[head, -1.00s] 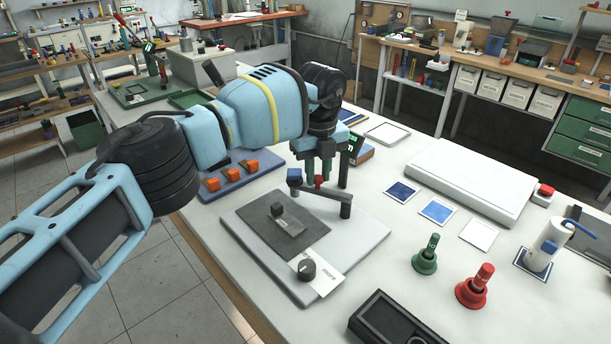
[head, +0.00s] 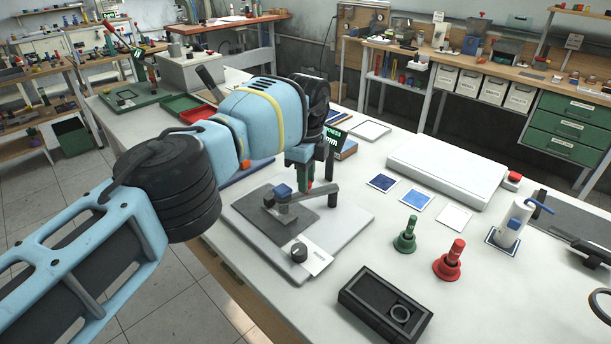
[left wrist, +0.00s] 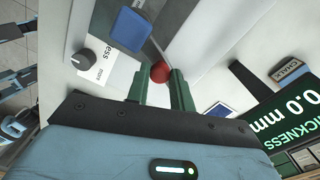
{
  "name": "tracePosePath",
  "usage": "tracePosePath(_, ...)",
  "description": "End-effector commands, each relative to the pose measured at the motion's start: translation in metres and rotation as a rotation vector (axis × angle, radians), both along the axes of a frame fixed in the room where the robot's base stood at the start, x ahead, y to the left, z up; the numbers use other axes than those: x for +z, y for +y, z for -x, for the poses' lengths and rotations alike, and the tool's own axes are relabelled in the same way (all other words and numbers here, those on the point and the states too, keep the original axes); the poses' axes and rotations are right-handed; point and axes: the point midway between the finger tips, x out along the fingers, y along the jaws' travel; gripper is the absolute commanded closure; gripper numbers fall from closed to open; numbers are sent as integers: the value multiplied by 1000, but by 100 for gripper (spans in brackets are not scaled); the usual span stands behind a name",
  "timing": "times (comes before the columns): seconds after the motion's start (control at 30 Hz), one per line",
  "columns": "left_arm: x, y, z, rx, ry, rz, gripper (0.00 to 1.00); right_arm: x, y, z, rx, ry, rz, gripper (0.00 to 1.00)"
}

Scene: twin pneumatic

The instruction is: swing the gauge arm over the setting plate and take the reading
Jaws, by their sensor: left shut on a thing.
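The gauge stand's pale base plate (head: 345,222) lies on the bench, with a dark grey setting plate (head: 290,228) on it. The gauge arm (head: 318,192) is a dark bar on a post, with a blue-topped head (head: 283,190) above the dark plate, next to a small dark block (head: 268,201). I cannot tell whether the head touches the plate. My left gripper (head: 306,186) is shut on the arm's red knob, which shows between the green fingers in the left wrist view (left wrist: 161,72). The thickness display (left wrist: 283,115) shows "0.0 mm", partly cut off. My right gripper is not in view.
A black dial (head: 299,252) with a label sits on the base's front corner. Green (head: 406,235) and red (head: 450,262) handled stamps, a black case (head: 385,305), blue swatches (head: 400,187) and a white slab (head: 447,172) stand to the right. Bare bench lies between.

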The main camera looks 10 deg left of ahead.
Motion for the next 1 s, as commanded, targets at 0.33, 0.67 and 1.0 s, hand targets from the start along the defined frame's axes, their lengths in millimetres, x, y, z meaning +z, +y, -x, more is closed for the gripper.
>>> tracePosePath(0.33,1,1,-1,28,-4,-2,100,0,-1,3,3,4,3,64)
tracePosePath(0.67,1,1,-1,27,-4,-2,61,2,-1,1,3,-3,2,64)
tracePosePath(1.0,1,0,-1,25,-2,-1,55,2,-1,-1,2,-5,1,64)
